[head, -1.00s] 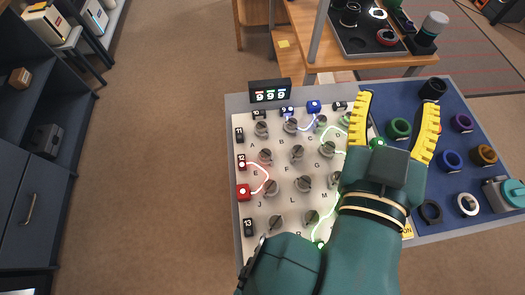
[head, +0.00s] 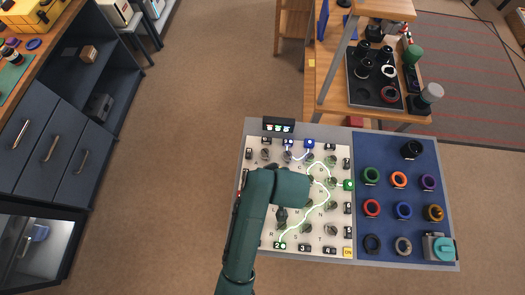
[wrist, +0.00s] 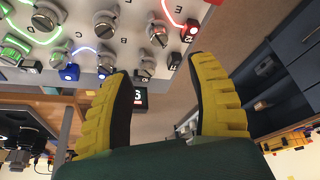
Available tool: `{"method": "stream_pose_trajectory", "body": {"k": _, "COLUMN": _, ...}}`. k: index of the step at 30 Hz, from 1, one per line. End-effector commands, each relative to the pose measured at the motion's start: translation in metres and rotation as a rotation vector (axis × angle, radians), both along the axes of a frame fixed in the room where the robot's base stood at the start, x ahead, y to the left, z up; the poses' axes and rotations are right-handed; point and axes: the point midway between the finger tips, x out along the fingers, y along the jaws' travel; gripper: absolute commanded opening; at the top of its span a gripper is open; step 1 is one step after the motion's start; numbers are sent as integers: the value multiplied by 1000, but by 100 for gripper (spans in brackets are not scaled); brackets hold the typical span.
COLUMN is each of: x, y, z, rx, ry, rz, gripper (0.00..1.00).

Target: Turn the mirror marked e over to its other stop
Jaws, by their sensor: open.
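In the wrist view, upside down, the letter E stands on the white board above and right of a grey metal knob (wrist: 157,35), which I take as mirror e. It sits just beyond my open fingertips, apart from them. My gripper (wrist: 156,68) has two yellow ribbed fingers spread wide with nothing between them. In the head view, my forearm covers mirror e and my gripper. I cannot tell which stop the mirror rests at.
Neighbouring knobs (wrist: 104,22) stand close on the white board (head: 340,215). A red block (wrist: 190,30) stands beside mirror e, with a red beam line. A small display (head: 279,125) rises at the board's back edge. A blue mat (head: 385,150) with several coloured rings lies right.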

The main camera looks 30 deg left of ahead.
Motion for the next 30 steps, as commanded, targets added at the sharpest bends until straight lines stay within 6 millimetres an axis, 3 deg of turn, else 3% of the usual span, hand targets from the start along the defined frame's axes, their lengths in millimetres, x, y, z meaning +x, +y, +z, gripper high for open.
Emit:
{"method": "stream_pose_trajectory", "body": {"k": 1, "x": 2, "y": 4, "z": -15, "rx": -1, "ry": 4, "rz": 2, "gripper": 58}}
{"method": "stream_pose_trajectory", "body": {"k": 9, "x": 18, "y": 24, "z": -76, "rx": -1, "ry": 2, "rz": 1, "gripper": 58}}
{"method": "stream_pose_trajectory", "body": {"k": 15, "x": 28, "y": 35, "z": -109, "rx": -1, "ry": -1, "rz": 1, "gripper": 58}}
{"method": "stream_pose_trajectory", "body": {"k": 27, "x": 31, "y": 38, "z": -118, "rx": 0, "ry": -2, "rz": -1, "gripper": 59}}
{"method": "stream_pose_trajectory", "body": {"k": 30, "x": 31, "y": 38, "z": -118, "rx": 0, "ry": -2, "rz": -1, "gripper": 40}}
